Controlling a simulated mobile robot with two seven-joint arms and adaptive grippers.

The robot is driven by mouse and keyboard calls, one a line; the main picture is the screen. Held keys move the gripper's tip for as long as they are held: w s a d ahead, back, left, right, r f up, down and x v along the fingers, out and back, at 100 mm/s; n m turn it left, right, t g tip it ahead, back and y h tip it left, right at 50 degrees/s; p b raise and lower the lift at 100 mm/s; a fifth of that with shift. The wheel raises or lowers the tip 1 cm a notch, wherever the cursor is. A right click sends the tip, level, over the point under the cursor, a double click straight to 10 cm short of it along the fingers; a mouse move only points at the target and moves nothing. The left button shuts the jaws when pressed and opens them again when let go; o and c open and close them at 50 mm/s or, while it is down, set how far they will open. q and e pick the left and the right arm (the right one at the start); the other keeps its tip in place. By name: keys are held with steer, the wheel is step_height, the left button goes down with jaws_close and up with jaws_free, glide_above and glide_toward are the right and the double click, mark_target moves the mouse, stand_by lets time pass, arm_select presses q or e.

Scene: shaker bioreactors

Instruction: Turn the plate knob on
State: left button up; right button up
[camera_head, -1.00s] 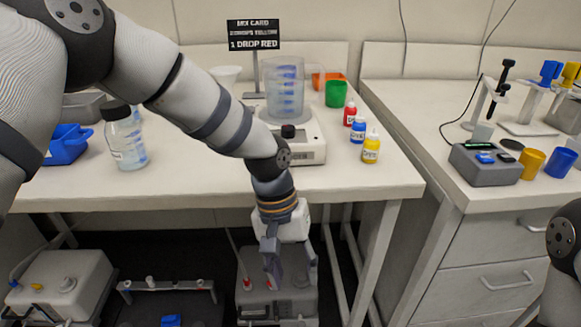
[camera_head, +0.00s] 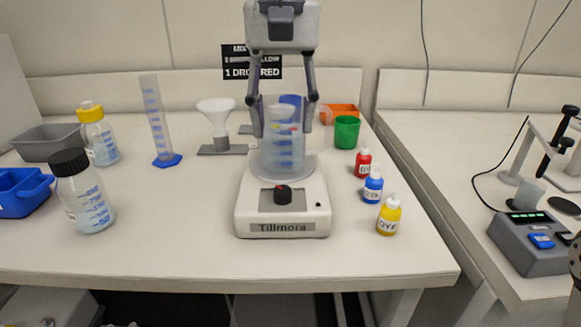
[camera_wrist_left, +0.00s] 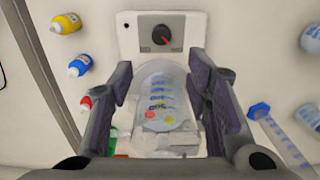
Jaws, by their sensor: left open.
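The stirring plate (camera_head: 243,218), a white device marked Tillmora, stands on the table. Its black knob (camera_head: 283,194) with a red mark is on the front, and the knob also shows in the left wrist view (camera_wrist_left: 162,35). A clear beaker (camera_head: 284,158) with blue markings stands on the plate's round top. In the left wrist view, red and yellow spots show in the beaker (camera_wrist_left: 160,92). My left gripper (camera_head: 282,131) is open above the plate, one finger on each side of the beaker's upper part; contact cannot be told. It is behind and above the knob. My right gripper is out of view.
Red (camera_head: 363,162), blue (camera_head: 373,186) and yellow (camera_head: 389,216) dye bottles stand right of the plate, with a green cup (camera_head: 347,132) behind. A funnel (camera_head: 216,115), cylinder (camera_head: 157,120) and capped bottle (camera_head: 83,192) stand left. Table in front of the plate is clear.

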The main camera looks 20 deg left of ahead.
mark_target(282, 189)
arm_select(q)
steer(key=f, duration=0.7)
steer(key=s+f, duration=0.1)
steer(key=f, duration=0.2)
steer(key=shift+f, duration=0.4)
jaws_close()
